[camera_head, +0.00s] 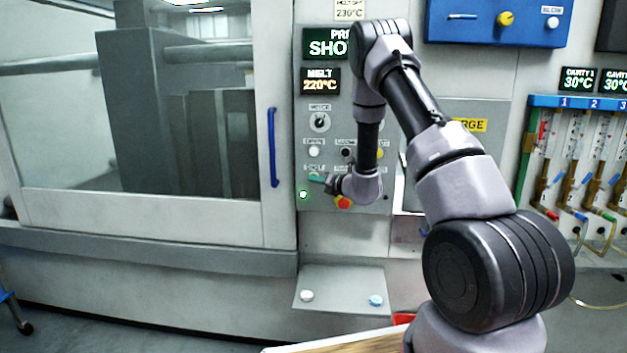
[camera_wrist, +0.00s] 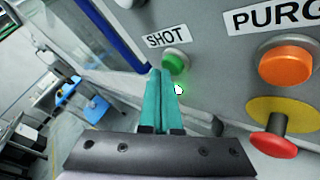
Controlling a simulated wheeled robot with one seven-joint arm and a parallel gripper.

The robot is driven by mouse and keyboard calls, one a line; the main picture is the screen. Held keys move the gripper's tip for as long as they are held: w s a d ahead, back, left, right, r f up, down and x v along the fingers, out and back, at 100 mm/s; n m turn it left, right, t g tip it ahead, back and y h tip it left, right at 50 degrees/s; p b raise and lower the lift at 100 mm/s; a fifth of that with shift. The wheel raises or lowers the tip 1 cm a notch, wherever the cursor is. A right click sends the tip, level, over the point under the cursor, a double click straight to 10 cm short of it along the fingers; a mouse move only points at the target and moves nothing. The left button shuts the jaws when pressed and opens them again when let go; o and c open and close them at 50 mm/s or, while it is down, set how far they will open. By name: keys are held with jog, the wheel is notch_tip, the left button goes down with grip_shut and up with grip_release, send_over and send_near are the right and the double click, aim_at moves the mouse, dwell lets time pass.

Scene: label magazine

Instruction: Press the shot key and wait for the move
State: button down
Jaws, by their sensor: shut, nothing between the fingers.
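The green shot key (camera_wrist: 176,61) sits under a SHOT label on the grey panel in the wrist view. My gripper (camera_wrist: 161,72) has its two teal fingers shut together with nothing between them. The fingertips overlap the key's lower left edge in the picture; I cannot tell whether they touch it. In the head view my gripper (camera_head: 317,178) is at the panel's lower left, below the SHOT label, and the key is not clearly visible there.
An orange PURGE button (camera_wrist: 286,64) and a red emergency stop on a yellow base (camera_wrist: 272,144) are right of the fingers. The blue door handle (camera_head: 272,148) is left of the panel. A display (camera_head: 326,45), partly behind my arm, reads "SHO"; MELT reads 220°C.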

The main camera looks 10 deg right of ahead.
jog(key=shift+s+a, duration=0.15)
jog(key=shift+s, duration=0.45)
jog(key=shift+s+a, duration=0.25)
jog(key=shift+s, duration=0.55)
jog(key=shift+s+a, duration=0.3)
jog(key=shift+s, duration=0.5)
jog(key=shift+s+a, duration=0.25)
jog(key=shift+s, duration=0.55)
jog(key=s+a+r+n+g+y, duration=0.3)
jog(key=s+a+r+n, duration=0.15)
jog(key=r, duration=0.25)
jog(key=s+a+r+n+g+y, duration=0.2)
jog(key=s+a+r+n+y, duration=0.15)
jog(key=r+n, duration=0.3)
jog(key=s+a+r+n+g, duration=0.2)
jog(key=s+r+n+g, duration=0.45)
jog(key=s, duration=0.55)
jog(key=s+d+r+n+t+h, duration=0.2)
jog(key=s+d+n+h, duration=0.4)
jog(key=s+d+n, duration=0.1)
jog(key=s+d+r+n+t+h, duration=0.2)
jog(key=s+d+r+n+h, duration=0.1)
jog(key=s+d+n+h, duration=0.3)
jog(key=s+d+n, duration=0.2)
jog(key=s+n, duration=0.1)
jog(key=s, duration=0.1)
jog(key=shift+s+d, duration=0.2)
jog(key=shift+s, duration=0.2)
